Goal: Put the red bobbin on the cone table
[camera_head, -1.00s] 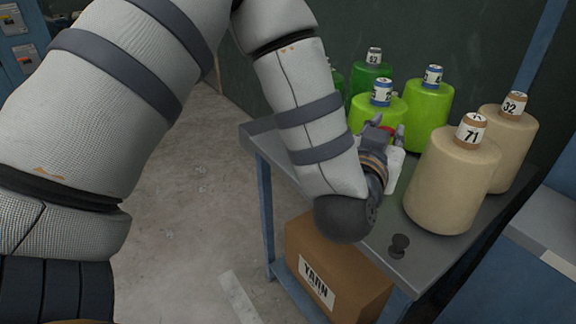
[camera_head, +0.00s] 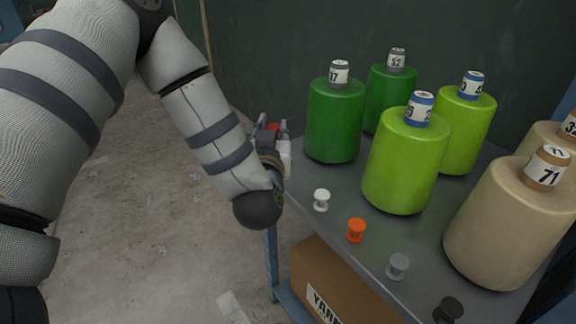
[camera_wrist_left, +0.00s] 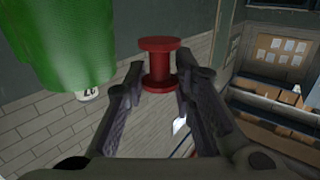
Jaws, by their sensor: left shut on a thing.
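The red bobbin (camera_wrist_left: 160,62) is a flanged spool, held between the two fingers of my left gripper (camera_wrist_left: 152,88) in the left wrist view. In the head view my left gripper (camera_head: 272,132) shows beyond its wrist, with a bit of the red bobbin (camera_head: 272,127) at its tip. It is at the left edge of the grey cone table (camera_head: 345,192), left of a dark green cone (camera_head: 335,120). Whether the bobbin touches the table is hidden. My right gripper is out of view.
White (camera_head: 321,200), orange (camera_head: 356,230), grey (camera_head: 397,266) and black (camera_head: 449,309) bobbins stand along the table's front edge. Lime cones (camera_head: 405,160) and beige cones (camera_head: 508,222) fill the table behind. A yarn box (camera_head: 345,285) sits below. The wrist view shows the green cone (camera_wrist_left: 70,45) close by.

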